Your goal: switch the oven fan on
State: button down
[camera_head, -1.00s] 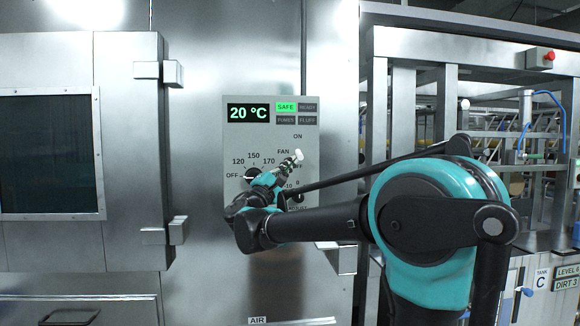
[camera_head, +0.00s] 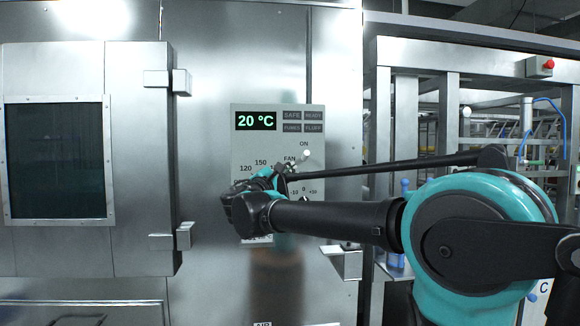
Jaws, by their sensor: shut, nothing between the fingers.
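The oven control panel (camera_head: 240,152) is grey, with a display reading 20 °C. The fan switch (camera_head: 306,153) is a small white-tipped lever to the right of the FAN label. Its tip is pointing up, just below the ON label. My gripper (camera_head: 291,166) is shut and empty, just below and left of the lever's tip. I cannot tell whether they touch. The OFF label by the switch and most of the temperature dial are hidden behind my gripper and wrist. All the lamp tiles (camera_head: 303,121), including SAFE, look unlit.
The oven door (camera_head: 140,200) with its dark window is at left, its hinge blocks (camera_head: 168,82) jutting out. A small metal ledge (camera_head: 345,262) sticks out below right of the panel. A metal frame (camera_head: 480,50) with a red button (camera_head: 548,64) stands at right.

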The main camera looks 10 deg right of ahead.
jog(key=r+v, duration=0.1)
jog(key=v, duration=0.9)
jog(key=shift+s+a, duration=0.3)
jog(key=shift+a, duration=0.1)
jog(key=shift+f, duration=0.1)
jog(key=s+d+f+m+g+y, duration=0.1)
jog(key=s+d+f+m+g, duration=0.15)
jog(key=d+f, duration=0.6)
jog(key=s+d+f+m+g+y, duration=0.2)
jog(key=d+f+m+g, duration=0.15)
jog(key=f, duration=1.05)
jog(key=s+d+f+m+g+y, duration=0.15)
jog(key=d+f+g, duration=0.3)
jog(key=f, duration=0.65)
jog(key=s+a+f+m+g+y, duration=0.1)
jog(key=s+f+m+y, duration=0.3)
jog(key=s+f, duration=0.3)
jog(key=s+a+f+m+g+y, duration=0.1)
jog(key=s+f+m+y, duration=0.3)
jog(key=s+f, duration=0.4)
notch_tip(320, 180, down, 5)
jog(key=shift+s+a+f+m, duration=0.2)
jog(key=shift+s+a+m, duration=0.1)
jog(key=shift+a+m, duration=0.4)
